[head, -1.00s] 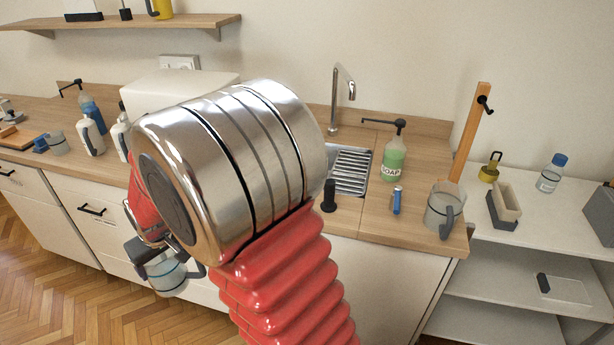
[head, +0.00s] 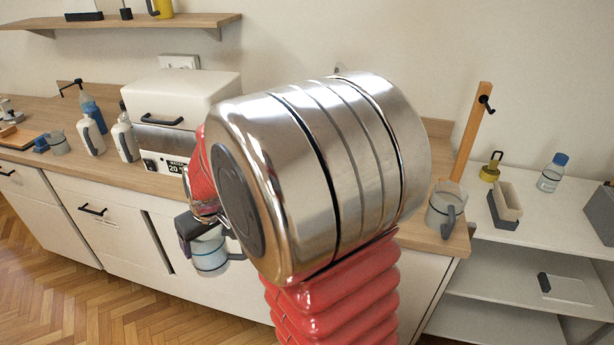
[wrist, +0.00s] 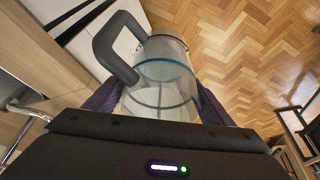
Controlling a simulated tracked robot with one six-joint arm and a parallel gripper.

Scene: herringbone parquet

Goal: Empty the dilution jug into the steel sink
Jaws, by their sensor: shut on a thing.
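The jug (head: 211,256) is a clear vessel with a dark handle and a blue-green line around it. My gripper (head: 190,228) is shut on it and holds it in front of the cabinet doors, below the counter top. In the wrist view the jug (wrist: 165,72) sits between the dark jaws, its grey handle to the left, with the floor beyond it. It looks roughly upright in the head view. I cannot tell how much liquid is in it. The steel sink is hidden behind my arm in the head view.
A white water bath (head: 183,100) stands on the wooden counter (head: 80,155), with white bottles (head: 124,138) to its left. Another clear jug (head: 441,208) stands at the counter's right end, near a wooden post (head: 471,135). A white shelf unit (head: 540,225) is at the right.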

